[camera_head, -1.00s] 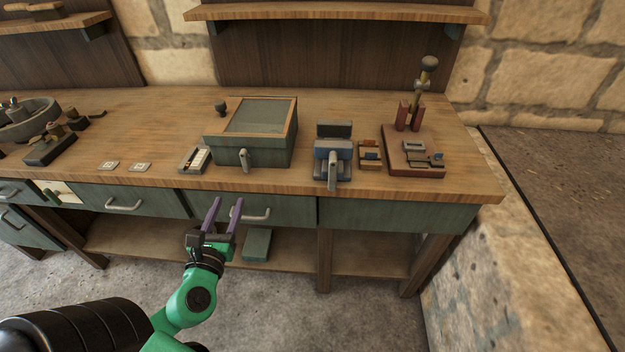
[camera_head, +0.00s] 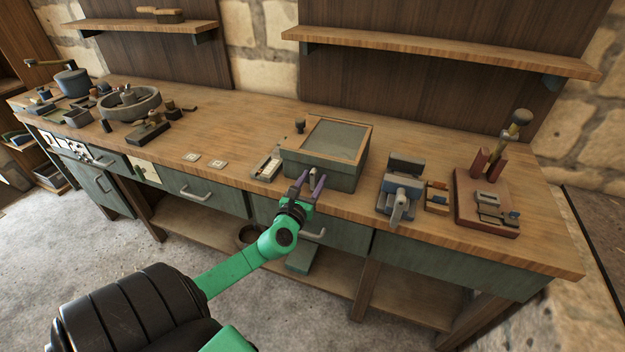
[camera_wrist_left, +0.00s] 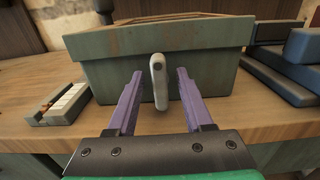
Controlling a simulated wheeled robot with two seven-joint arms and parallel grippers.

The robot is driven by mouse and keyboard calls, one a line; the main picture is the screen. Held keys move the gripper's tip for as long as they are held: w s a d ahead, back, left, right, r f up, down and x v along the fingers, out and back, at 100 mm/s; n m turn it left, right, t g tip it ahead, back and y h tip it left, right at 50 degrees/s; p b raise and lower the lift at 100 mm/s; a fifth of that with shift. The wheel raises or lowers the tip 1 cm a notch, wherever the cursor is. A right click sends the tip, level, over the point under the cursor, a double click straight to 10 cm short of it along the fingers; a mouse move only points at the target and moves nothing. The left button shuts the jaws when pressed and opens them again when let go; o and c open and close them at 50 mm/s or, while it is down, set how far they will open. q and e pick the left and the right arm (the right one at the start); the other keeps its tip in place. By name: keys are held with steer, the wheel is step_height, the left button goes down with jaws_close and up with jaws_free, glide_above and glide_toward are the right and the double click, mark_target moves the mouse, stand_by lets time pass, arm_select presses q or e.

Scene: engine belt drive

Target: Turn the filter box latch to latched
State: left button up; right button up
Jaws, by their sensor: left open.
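The filter box (camera_head: 328,172) is a green box with a wood-rimmed top, standing near the front edge of the bench. Its latch (camera_wrist_left: 158,82) is a pale grey lever on the front face, hanging nearly straight down in the left wrist view. My left gripper (camera_head: 310,177) is in front of the box. Its two purple fingers (camera_wrist_left: 159,88) are open, one on each side of the latch, with gaps between them and the lever. In the head view the latch (camera_head: 313,174) shows small between the fingers. My right gripper is not in view.
A small tray (camera_head: 266,166) with a pale strip lies left of the box. A blue vise-like device (camera_head: 401,188) and a red-based stand (camera_head: 487,205) are to the right. The bench front edge and a drawer handle (camera_head: 312,234) lie below my gripper.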

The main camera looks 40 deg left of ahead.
arm_select(q)
jaws_close()
